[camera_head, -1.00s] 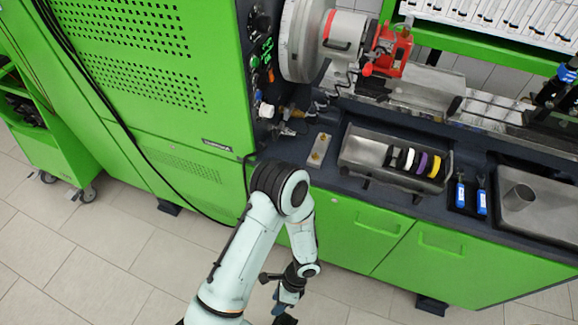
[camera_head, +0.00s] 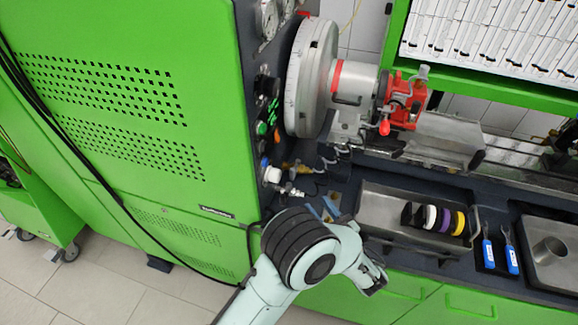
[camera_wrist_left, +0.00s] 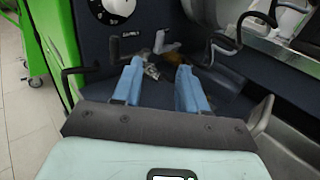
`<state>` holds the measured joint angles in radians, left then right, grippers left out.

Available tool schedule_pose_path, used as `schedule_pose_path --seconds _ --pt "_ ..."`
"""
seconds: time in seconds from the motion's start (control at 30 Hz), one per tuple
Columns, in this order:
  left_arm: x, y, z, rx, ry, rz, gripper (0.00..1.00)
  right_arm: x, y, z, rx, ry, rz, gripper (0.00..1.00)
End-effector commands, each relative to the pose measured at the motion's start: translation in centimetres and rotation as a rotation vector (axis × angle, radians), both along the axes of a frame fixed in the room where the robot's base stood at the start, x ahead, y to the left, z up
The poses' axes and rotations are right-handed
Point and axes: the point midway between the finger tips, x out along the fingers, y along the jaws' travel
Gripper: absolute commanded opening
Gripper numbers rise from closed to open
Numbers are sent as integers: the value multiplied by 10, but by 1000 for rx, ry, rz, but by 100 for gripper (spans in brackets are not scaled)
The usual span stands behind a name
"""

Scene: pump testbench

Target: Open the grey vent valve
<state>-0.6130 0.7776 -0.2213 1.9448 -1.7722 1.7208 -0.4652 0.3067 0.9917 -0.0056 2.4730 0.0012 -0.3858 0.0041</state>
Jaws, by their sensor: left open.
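The grey vent valve appears to be the small silver fitting (camera_head: 290,190) low on the dark side panel of the green cabinet, below a brass-coloured fitting (camera_head: 291,168). In the left wrist view a grey metal fitting (camera_wrist_left: 152,71) shows just beyond and between my fingertips. Its exact handle position is hard to tell. My left gripper (camera_head: 323,209) has blue fingers and points at this panel. In the left wrist view the gripper (camera_wrist_left: 158,72) is open, its two fingers apart with nothing between them. I see no contact with the fitting. My right gripper is out of view.
A white knob (camera_wrist_left: 118,6) sits on the panel. A red pump part (camera_head: 403,102) and a large grey disc (camera_head: 311,78) stand behind. A metal tray (camera_head: 385,210) with coloured rings lies right of my left arm, near blue-handled tools (camera_head: 488,254). Black cables hang on the cabinet.

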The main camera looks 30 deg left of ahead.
Motion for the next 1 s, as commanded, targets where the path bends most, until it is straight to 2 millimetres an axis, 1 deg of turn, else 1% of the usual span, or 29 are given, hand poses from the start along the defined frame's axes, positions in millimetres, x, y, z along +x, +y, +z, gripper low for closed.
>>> schedule_pose_path --seconds 0.13,0.27,0.5,0.7,0.83,1.0 --pt "4 4 3 6 -6 -3 42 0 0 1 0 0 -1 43" --pt "13 21 3 6 -6 1 42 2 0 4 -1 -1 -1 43" --pt "40 65 3 5 -5 2 42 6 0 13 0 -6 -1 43" --pt "58 96 3 5 -5 1 42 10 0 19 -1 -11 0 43" --pt "66 108 2 4 -5 -1 42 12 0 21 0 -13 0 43" --pt "70 114 1 5 -4 -2 42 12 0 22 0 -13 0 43"
